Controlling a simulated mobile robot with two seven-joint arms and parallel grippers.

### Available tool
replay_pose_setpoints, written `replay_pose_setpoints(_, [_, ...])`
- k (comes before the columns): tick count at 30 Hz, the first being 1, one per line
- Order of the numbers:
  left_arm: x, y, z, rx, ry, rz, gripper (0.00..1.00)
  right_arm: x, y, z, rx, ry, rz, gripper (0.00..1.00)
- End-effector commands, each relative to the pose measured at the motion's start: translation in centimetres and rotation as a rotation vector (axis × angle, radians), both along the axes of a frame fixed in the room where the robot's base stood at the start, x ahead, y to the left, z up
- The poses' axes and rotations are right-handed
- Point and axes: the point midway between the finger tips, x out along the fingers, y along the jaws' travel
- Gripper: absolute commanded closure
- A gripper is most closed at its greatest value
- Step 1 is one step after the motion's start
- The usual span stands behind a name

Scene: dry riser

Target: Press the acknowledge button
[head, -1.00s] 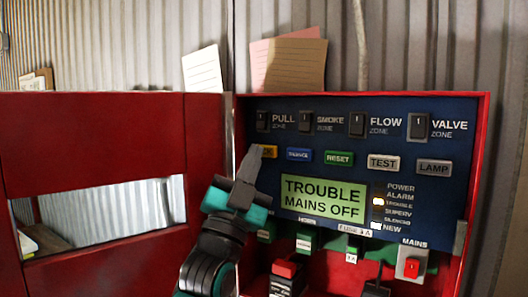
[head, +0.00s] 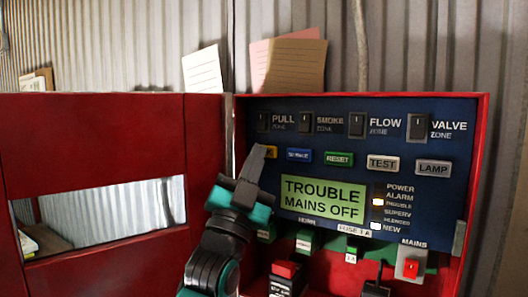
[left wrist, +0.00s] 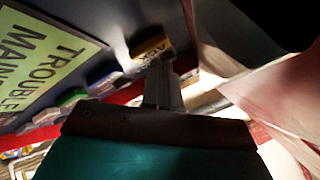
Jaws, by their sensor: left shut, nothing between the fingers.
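The acknowledge button (head: 271,152) is yellow, at the left end of the button row on the blue panel. In the head view my gripper's fingers partly cover it. My left gripper (head: 258,150) is shut and empty, its tips over the button's left part. In the left wrist view the yellow button (left wrist: 150,47) shows its "ACK" lettering just beyond the fingertips (left wrist: 160,62). The tips look very close to it, but I cannot tell whether they touch or whether it is pushed in. The right gripper is out of view.
The blue SILENCE button (head: 299,155) is right beside, then the green RESET button (head: 338,159). The open red door (head: 95,140) stands left of the box.

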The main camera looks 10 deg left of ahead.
Motion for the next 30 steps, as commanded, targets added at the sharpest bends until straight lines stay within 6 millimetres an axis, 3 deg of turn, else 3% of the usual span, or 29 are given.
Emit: replay_pose_setpoints(30, [1.1, -0.1, 0.1, 0.003, -0.002, 0.008, 1.00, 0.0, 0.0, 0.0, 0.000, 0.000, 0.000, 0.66])
